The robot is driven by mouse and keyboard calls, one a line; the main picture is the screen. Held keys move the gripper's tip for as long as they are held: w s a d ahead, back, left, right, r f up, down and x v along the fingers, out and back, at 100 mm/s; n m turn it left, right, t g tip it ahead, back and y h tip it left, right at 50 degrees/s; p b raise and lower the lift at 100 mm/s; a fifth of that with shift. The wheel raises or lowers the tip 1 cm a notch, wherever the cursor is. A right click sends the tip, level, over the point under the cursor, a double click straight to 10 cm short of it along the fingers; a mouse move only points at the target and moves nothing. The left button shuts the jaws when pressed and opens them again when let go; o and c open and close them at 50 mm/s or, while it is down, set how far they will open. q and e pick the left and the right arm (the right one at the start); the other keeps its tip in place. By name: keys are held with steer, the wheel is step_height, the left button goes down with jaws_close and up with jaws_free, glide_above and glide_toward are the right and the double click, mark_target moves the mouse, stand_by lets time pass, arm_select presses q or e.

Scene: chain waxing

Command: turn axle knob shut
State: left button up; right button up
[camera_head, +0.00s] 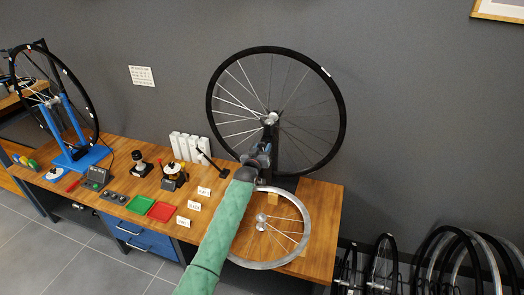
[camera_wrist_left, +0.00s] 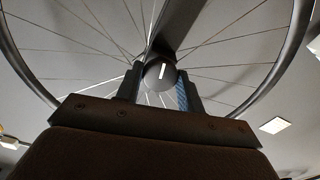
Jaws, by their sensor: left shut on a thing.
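A dark round axle knob (camera_wrist_left: 153,78) with a short white mark, close to upright in the picture, sits near the middle of the left wrist view. My left gripper (camera_wrist_left: 160,88) has one finger on each side of it and is shut on it. In the head view my left gripper (camera_head: 265,152) is in front of the dark stand, below the hub of the upright wheel (camera_head: 212,88); the knob cannot be made out there. The wheel's spokes spread out behind the knob in the wrist view. My right gripper is not in view.
A second wheel on a blue stand (camera_head: 75,135) stands far left.

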arm_select(q)
steer(key=shift+f+m, duration=0.2)
steer(key=shift+m, duration=1)
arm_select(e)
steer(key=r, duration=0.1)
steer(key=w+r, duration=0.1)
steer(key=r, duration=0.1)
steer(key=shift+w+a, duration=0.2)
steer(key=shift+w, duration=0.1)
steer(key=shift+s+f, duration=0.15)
arm_select(q)
steer(key=o, duration=1)
steer(key=shift+r, duration=0.1)
steer(key=shift+s+b, duration=0.1)
steer(key=shift+b, duration=0.2)
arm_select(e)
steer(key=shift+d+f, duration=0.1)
